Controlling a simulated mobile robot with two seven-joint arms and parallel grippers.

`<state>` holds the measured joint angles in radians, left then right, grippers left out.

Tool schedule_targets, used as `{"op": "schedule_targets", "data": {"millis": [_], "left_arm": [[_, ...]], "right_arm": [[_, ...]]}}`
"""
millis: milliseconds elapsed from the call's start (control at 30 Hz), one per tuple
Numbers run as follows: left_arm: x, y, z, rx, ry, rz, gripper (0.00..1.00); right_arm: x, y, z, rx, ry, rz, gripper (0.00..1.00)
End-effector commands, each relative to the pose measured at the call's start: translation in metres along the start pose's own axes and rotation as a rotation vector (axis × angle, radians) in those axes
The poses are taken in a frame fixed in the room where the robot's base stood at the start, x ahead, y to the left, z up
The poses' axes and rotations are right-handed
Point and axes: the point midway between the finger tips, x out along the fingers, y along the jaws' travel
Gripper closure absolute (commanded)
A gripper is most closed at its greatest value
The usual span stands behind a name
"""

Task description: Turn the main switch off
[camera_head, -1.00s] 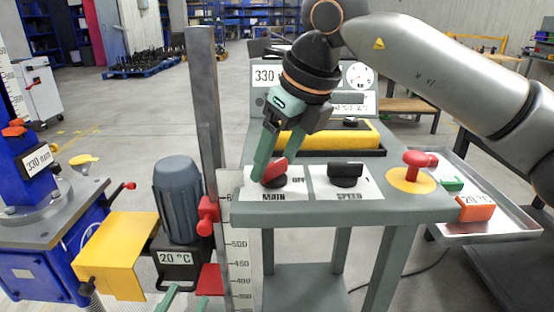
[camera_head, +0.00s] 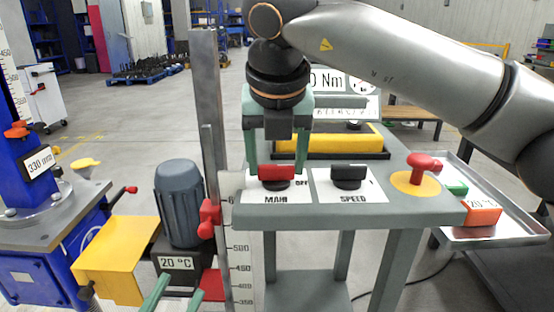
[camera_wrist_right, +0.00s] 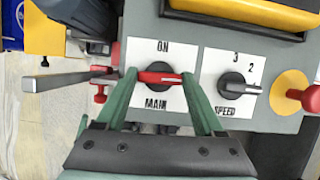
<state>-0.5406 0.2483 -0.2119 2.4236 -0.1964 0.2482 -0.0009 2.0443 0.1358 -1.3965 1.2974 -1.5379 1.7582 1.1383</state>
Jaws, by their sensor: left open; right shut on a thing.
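The main switch (camera_head: 275,173) has a red bar handle on a black knob, on a white plate marked MAIN (camera_head: 277,197) at the left of the grey panel. In the right wrist view the red handle (camera_wrist_right: 160,77) lies crosswise, left to right, below the word ON. An OFF label is partly hidden by a finger in the head view. My right gripper (camera_head: 275,168) points down from above, its green fingers at the two ends of the handle, shut on it. My left gripper (camera_head: 178,292) is open and empty at the bottom edge, partly out of view.
A black SPEED knob (camera_head: 348,177) is close on the right, then a red handle on a yellow disc (camera_head: 415,180). A yellow block (camera_head: 335,142) lies behind the switches. A grey post (camera_head: 205,100) and a blue-grey motor (camera_head: 180,203) stand to the left.

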Motion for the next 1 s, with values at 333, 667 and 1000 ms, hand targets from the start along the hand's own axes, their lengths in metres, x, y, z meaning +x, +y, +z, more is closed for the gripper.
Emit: {"op": "schedule_targets", "data": {"millis": [333,667,1000], "left_arm": [[0.0004,-0.0003,-0.0030,0.002,0.009,0.000,0.50],[0.0011,-0.0006,-0.0040,0.005,0.013,0.001,0.50],[0.0012,-0.0007,-0.0042,0.005,0.014,0.001,0.50]], "right_arm": [[-0.0009,-0.0001,0.0005,0.050,0.000,-0.020,0.86],[-0.0008,-0.0001,0.0005,0.052,-0.001,-0.020,0.29],[-0.0003,0.0001,0.0003,0.049,0.000,-0.019,0.00]]}}
